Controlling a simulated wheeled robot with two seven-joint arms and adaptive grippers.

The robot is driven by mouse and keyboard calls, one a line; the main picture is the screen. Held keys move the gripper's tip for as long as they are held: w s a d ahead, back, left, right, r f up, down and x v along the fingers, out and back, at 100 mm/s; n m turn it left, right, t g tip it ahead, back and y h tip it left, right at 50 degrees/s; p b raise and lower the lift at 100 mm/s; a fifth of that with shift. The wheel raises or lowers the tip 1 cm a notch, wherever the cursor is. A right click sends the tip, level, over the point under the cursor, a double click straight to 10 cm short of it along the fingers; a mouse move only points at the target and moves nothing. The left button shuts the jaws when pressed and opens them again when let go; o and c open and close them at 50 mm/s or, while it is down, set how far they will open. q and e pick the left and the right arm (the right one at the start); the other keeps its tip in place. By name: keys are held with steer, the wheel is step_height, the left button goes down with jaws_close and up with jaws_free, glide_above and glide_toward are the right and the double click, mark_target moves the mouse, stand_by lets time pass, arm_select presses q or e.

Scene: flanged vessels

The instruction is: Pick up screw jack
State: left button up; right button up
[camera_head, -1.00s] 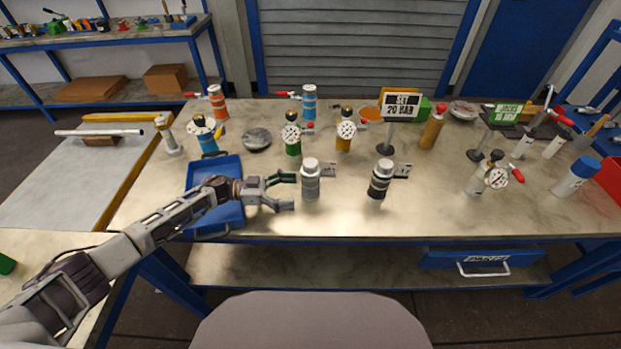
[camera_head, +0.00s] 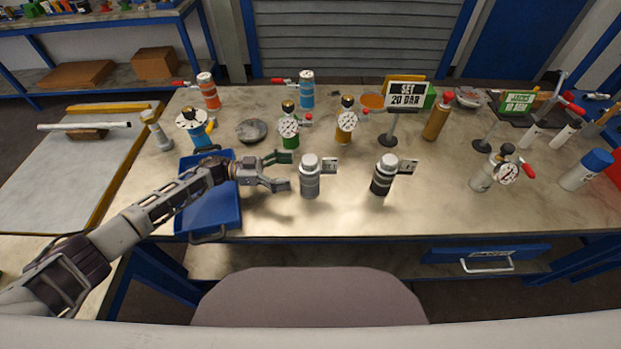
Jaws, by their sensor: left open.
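No label names the screw jack. A grey cylinder with a pale cap (camera_head: 310,178) stands upright on the workbench, a small tag at its right side. I cannot tell which is the screw jack. My left gripper (camera_head: 286,171) is open and empty just left of the first cylinder, its two fingers pointing at it. A small gap seems to separate them. My right gripper is not in view.
A blue tray (camera_head: 207,215) lies under my left arm. Gauged vessels, green (camera_head: 290,131) and yellow (camera_head: 346,125), stand behind the cylinders. A "SET 20 BAR" sign (camera_head: 405,95) stands behind right. Bench between and in front of the cylinders is clear.

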mark_target(318, 176)
arm_select(q)
steer(key=shift+d, duration=0.15)
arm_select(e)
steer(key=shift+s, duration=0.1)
arm_select(q)
steer(key=shift+d, duration=1.05)
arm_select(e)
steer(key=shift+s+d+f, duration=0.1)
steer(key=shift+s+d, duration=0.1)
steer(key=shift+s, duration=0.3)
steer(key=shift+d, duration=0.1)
